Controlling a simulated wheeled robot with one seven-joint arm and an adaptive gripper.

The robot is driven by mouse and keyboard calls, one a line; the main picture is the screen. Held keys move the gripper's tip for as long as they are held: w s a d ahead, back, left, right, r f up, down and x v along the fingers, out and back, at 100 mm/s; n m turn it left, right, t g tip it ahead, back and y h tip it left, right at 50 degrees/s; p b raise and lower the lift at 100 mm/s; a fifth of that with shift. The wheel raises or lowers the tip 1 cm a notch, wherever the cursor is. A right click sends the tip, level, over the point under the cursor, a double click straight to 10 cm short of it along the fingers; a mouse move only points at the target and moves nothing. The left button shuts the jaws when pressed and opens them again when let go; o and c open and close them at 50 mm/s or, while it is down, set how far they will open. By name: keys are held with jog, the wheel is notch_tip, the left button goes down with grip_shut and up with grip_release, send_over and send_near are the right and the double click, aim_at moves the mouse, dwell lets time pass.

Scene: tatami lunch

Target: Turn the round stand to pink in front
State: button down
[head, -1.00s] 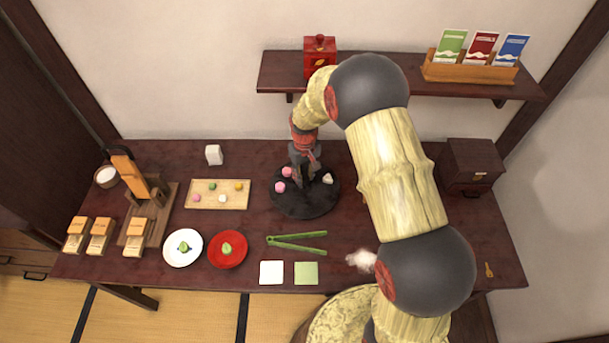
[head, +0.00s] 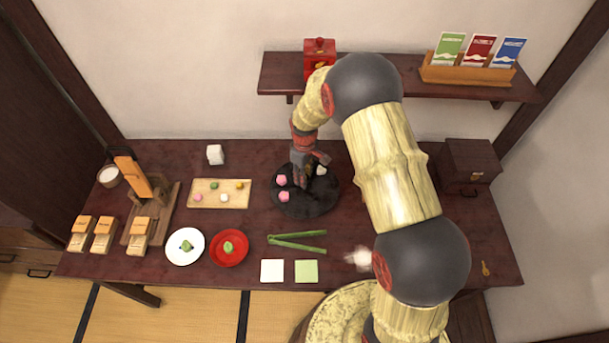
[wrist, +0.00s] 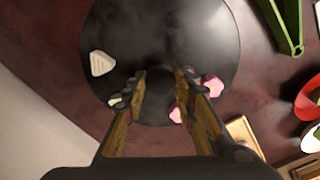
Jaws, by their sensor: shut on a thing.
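The round stand (head: 318,200) is a dark disc near the middle of the table, also large in the wrist view (wrist: 195,40). Two pink sweets (head: 284,196) sit on its left side in the head view, one a little nearer the front. They also show by the right finger in the wrist view (wrist: 213,86). A white triangular sweet (head: 321,170) sits at the back right. A pale green piece (wrist: 115,101) is partly hidden by the left finger. My gripper (wrist: 161,76) is shut on the dark central knob (wrist: 159,88) of the stand.
A wooden tray (head: 232,203) with small sweets lies left of the stand. Green tongs (head: 300,236), a red plate (head: 230,262) and a white plate (head: 172,250) lie in front and to the left. A shelf (head: 420,87) hangs behind.

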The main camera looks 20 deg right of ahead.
jog(key=shift+n+p, duration=0.5)
jog(key=shift+n, duration=1.5)
jog(key=shift+n+p, duration=0.4)
jog(key=shift+n, duration=1.5)
jog(key=shift+n+p, duration=0.35)
jog(key=shift+n, duration=3.65)
jog(key=c, duration=1.4)
grip_release()
jog(key=shift+p, duration=0.3)
